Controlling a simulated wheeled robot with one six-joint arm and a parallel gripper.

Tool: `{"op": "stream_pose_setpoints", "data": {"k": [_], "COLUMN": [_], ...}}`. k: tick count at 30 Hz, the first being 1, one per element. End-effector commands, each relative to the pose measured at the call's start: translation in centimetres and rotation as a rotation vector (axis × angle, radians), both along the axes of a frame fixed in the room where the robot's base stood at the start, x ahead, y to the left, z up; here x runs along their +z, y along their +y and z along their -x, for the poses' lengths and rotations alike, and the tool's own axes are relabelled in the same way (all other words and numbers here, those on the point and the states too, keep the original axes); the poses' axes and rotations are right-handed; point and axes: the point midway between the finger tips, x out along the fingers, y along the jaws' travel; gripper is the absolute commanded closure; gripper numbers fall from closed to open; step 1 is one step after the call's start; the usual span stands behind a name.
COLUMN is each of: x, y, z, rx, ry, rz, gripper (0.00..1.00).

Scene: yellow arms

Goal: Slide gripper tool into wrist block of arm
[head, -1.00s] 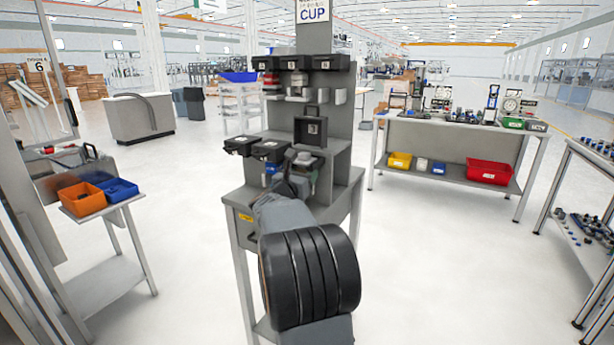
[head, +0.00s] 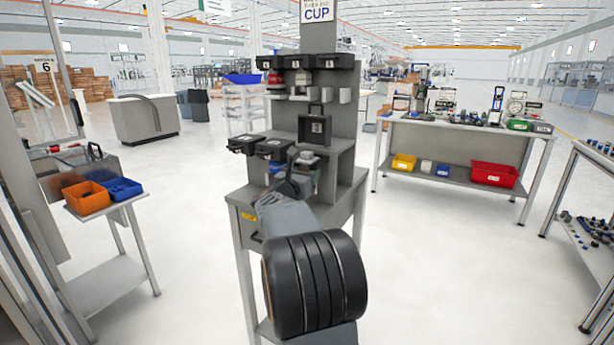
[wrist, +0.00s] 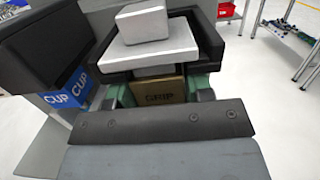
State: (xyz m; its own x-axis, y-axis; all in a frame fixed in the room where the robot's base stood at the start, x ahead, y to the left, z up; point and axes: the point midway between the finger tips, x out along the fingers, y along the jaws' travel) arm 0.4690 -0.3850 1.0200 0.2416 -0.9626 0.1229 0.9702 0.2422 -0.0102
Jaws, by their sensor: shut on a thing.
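Pale silver plates (wrist: 150,50) lie directly above the block. A black U-shaped holder (wrist: 208,45) surrounds the plates at the back and sides; I cannot tell whether they are fully seated in it. In the head view my gripper (head: 303,178) is at the lower shelf of the grey stand, right of two black holders (head: 272,149). My own arm hides part of the tool there. I cannot single out a yellow arm.
A blue block marked CUP (wrist: 70,92) sits under a black holder left of my gripper. The grey stand (head: 345,165) has an upper row of black holders (head: 333,62) and a CUP sign (head: 319,12). A workbench (head: 450,135) stands right; floor between is clear.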

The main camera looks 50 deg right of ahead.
Motion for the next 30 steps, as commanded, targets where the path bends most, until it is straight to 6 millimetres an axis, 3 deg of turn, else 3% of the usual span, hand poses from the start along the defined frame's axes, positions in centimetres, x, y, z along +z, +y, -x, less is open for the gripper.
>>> {"op": "stream_pose_setpoints", "data": {"k": [1,30], "x": [2.1,2.2], "y": [0.3,3.5], "z": [0.2,0.8], "rx": [-0.001,0.002], "ry": [-0.021,-0.021], "rz": [0.037,0.037], "gripper": [0.96,0.96]}}
